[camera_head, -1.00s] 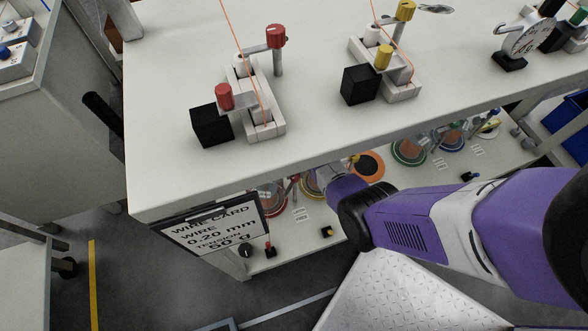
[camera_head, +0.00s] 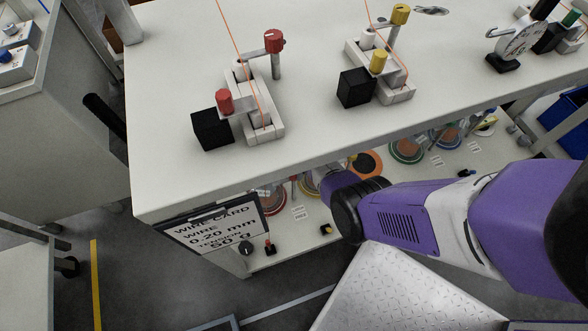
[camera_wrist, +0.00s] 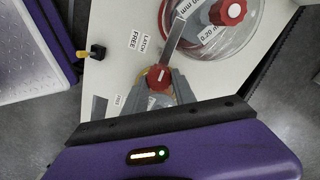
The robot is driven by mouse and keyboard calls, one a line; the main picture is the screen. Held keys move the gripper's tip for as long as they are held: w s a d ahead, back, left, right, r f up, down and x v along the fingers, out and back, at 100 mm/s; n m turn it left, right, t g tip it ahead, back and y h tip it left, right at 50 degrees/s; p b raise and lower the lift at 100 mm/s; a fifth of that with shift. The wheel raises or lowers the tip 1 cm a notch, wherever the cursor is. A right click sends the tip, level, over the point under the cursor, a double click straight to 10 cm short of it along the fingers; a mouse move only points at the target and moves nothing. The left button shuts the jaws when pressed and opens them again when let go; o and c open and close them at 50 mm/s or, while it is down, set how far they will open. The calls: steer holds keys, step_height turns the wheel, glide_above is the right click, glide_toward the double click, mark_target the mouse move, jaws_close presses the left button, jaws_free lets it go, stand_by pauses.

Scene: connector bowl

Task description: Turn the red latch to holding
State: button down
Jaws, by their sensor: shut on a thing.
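The red latch (camera_wrist: 158,76) shows in the wrist view as a round red knob with a white mark. A grey metal bar (camera_wrist: 176,42) runs from it up to the rim of a spool (camera_wrist: 212,38) with a red hub. My gripper (camera_wrist: 160,86) is shut on the red knob, with a grey finger on each side of it. A "LATCH FREE" label (camera_wrist: 142,32) lies left of the bar. A second label (camera_wrist: 118,100), hard to read, lies left of the fingers.
The bench top (camera_head: 310,120) overhangs the lower shelf where my arm reaches. Several other spools (camera_head: 408,148) stand along that shelf to the right. A wire card (camera_head: 215,235) hangs at the bench's front corner. A small black block with a yellow tip (camera_wrist: 95,52) sits near the shelf edge.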

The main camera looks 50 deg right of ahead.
steer(key=shift+w+a+r, duration=0.1)
steer(key=shift+w+r, duration=0.1)
steer(key=shift+w, duration=0.45)
steer(key=c, duration=1.1)
jaws_free()
steer(key=shift+c, duration=0.2)
steer(key=shift+o, duration=0.6)
steer(key=shift+a, duration=0.15)
steer(key=shift+s+f, duration=0.1)
steer(key=shift+s, duration=0.05)
steer(key=shift+s, duration=0.1)
steer(key=shift+r+p, duration=0.3)
steer(key=shift+r, duration=0.15)
steer(key=r, duration=0.2)
steer(key=r+p, duration=0.1)
steer(key=r, duration=0.1)
steer(key=r+p, duration=0.1)
steer(key=r, duration=0.2)
steer(key=shift+w, duration=0.3)
